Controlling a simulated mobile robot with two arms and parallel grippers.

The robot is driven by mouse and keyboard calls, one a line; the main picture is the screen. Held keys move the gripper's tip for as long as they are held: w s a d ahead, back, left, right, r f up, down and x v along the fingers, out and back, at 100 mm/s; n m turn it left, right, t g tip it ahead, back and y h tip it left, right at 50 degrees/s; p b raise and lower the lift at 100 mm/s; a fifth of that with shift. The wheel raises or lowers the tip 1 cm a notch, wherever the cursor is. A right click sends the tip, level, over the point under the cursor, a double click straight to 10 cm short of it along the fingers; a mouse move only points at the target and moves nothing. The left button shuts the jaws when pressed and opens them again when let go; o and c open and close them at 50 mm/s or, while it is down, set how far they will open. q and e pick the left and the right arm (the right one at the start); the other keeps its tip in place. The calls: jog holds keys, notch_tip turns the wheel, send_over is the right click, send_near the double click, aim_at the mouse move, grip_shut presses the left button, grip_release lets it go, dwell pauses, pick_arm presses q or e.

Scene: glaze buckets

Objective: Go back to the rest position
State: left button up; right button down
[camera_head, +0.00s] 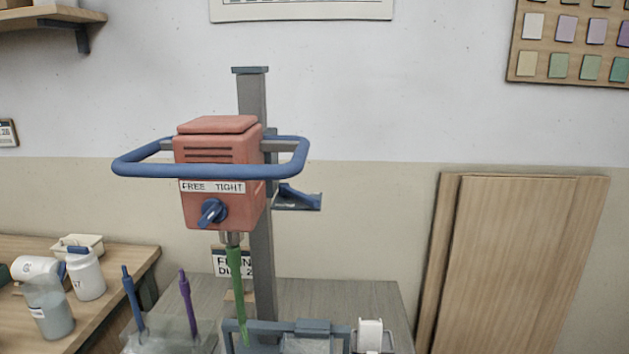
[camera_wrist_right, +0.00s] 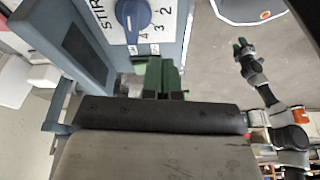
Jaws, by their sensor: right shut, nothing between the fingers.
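My right gripper (camera_wrist_right: 158,78) shows in the right wrist view, with green fingers shut and nothing held. Its fingertips are just below a white panel marked STIR, which has a blue dial (camera_wrist_right: 133,14) with numbers around it. I cannot tell whether they touch the panel. My left gripper (camera_wrist_right: 243,46) shows small at the upper right of that view, with green fingertips over grey floor. It is too small to tell whether it is open. Neither gripper is in the head view.
A red mixer head (camera_head: 218,172) with a blue ring handle (camera_head: 215,171) sits on a grey column (camera_head: 262,245). A green rod (camera_head: 238,295) hangs below it. A wooden side table (camera_head: 125,265) with jars is at left. Wooden boards (camera_head: 525,265) lean on the wall at right.

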jog(key=s+a+f+m+t, duration=0.2)
jog(key=s+a+m, duration=0.3)
jog(key=s, duration=0.4)
jog(key=s+d+r+m+t+h, duration=0.1)
jog(key=s+d+m+h, duration=0.2)
jog(key=s+d+m, duration=0.45)
jog(key=s+a+f+g, duration=0.1)
jog(key=s+f, duration=0.1)
jog(key=f, duration=1.1)
jog(key=s+f, duration=0.2)
jog(key=f, duration=1.2)
jog(key=s+d+f+g, duration=0.1)
jog(key=s+d+f, duration=0.1)
jog(key=s+f, duration=1.2)
jog(key=shift+s+d+f+m+g, duration=0.3)
jog(key=shift+s+d+f+m, duration=0.05)
jog(key=shift+s, duration=0.2)
